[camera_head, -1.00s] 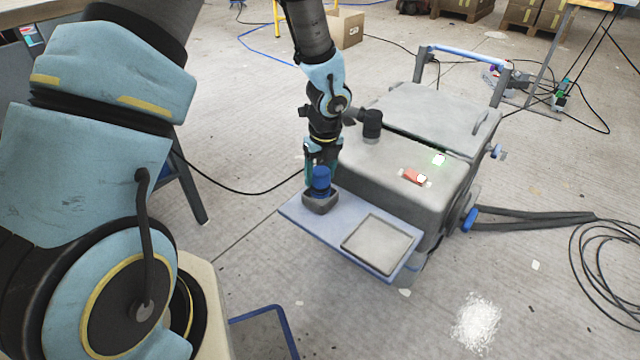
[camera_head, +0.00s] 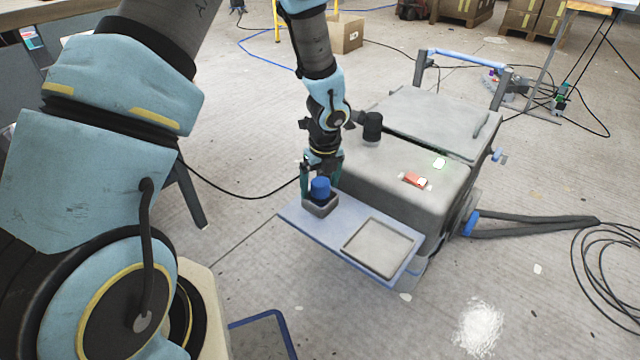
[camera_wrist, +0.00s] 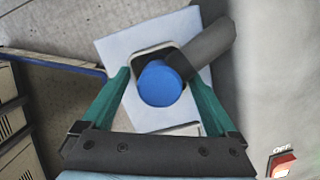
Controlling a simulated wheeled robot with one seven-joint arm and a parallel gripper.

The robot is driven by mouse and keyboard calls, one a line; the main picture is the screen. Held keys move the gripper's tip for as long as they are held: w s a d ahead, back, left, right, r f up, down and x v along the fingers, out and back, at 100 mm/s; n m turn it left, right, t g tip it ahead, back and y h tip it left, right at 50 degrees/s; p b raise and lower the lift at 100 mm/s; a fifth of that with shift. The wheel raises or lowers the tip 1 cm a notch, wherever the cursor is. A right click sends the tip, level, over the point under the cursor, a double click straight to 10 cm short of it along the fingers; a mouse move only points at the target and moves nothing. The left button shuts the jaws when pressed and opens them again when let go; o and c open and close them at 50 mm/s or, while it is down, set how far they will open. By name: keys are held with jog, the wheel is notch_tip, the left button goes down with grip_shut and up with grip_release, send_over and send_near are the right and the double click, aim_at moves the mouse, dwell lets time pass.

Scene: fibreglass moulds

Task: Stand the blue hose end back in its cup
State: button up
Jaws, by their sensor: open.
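The blue hose end (camera_head: 320,188) stands in a dark grey square cup (camera_head: 321,206) at the left end of a pale blue shelf (camera_head: 345,232). It looks roughly upright. The wrist view shows my gripper (camera_wrist: 164,88) with gaps between the fingers and the blue top. The lower part of the hose end is hidden in the cup.
A shallow grey tray (camera_head: 379,247) occupies the shelf's right part. A large grey machine (camera_head: 400,180) stands right behind the shelf, with a red switch (camera_head: 415,180) on top. A dark cylinder (camera_wrist: 208,48) lies close to the blue top in the wrist view. Cables cross the floor.

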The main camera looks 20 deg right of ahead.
notch_tip(320, 180, up, 12)
jog(key=s+p, duration=0.2)
jog(key=p, duration=0.2)
jog(key=a+r+n, duration=0.3)
jog(key=a+n, duration=0.7)
jog(key=n, duration=0.1)
jog(key=s+a+r+n, duration=0.1)
jog(key=a+r+n, duration=0.3)
jog(key=a+n, duration=0.6)
jog(key=s+a+r+n, duration=0.1)
jog(key=a+r+n, duration=0.3)
jog(key=a+n, duration=0.6)
jog(key=n, duration=0.2)
jog(key=shift+n, duration=0.3)
jog(key=shift+a+r, duration=0.1)
jog(key=shift+r, duration=0.05)
notch_tip(320, 180, up, 24)
jog(key=p, duration=2.3)
jog(key=shift+f+p, duration=0.2)
jog(key=shift+p, duration=0.1)
